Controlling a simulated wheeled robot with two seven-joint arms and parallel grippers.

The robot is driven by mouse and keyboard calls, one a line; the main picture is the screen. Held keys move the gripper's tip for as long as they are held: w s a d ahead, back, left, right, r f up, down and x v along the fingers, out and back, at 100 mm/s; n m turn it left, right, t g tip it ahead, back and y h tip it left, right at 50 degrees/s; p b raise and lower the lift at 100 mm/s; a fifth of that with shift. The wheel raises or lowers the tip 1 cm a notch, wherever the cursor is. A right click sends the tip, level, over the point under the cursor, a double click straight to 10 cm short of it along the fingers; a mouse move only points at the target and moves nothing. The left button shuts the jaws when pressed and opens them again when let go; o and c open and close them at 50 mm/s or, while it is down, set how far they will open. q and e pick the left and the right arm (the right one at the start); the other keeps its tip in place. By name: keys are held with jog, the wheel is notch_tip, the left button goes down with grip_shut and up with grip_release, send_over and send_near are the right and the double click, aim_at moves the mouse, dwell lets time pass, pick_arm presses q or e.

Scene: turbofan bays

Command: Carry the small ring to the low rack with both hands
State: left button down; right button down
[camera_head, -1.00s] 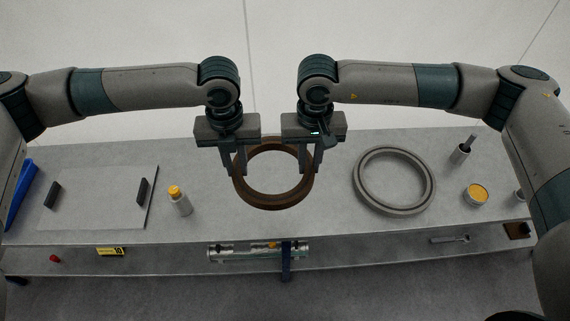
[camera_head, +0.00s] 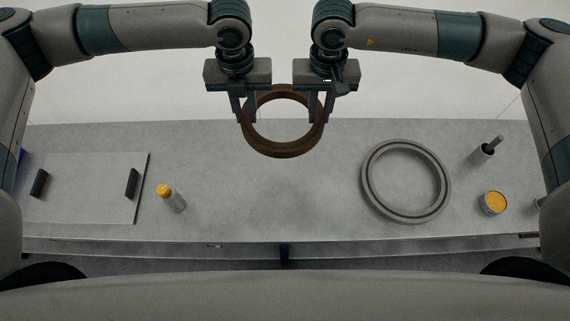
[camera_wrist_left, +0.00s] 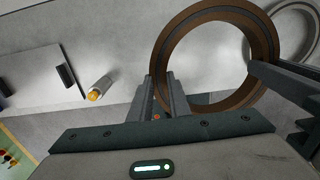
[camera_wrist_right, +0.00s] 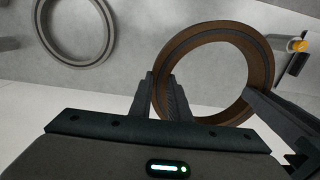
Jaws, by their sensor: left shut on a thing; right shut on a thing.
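The small ring (camera_head: 284,150) is brown and hangs between my two grippers above the table, lying roughly flat or a little tilted. My left gripper (camera_head: 247,118) is shut on its left side, and my right gripper (camera_head: 316,118) is shut on its right side. The ring also shows in the left wrist view (camera_wrist_left: 165,52) and in the right wrist view (camera_wrist_right: 262,70). The low rack cannot be made out for certain; a flat plate with two dark upright blocks (camera_head: 88,190) is on the left of the table.
A larger grey ring (camera_head: 369,190) lies on the right of the table (camera_head: 280,215). A yellow-capped bottle (camera_head: 176,202) stands left of centre. The table's middle is clear.

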aim_at(310, 173)
pick_arm(q)
jog(key=shift+w+a, duration=0.15)
jog(key=shift+w, duration=0.05)
pick_arm(e)
jog(key=shift+w+d, duration=0.2)
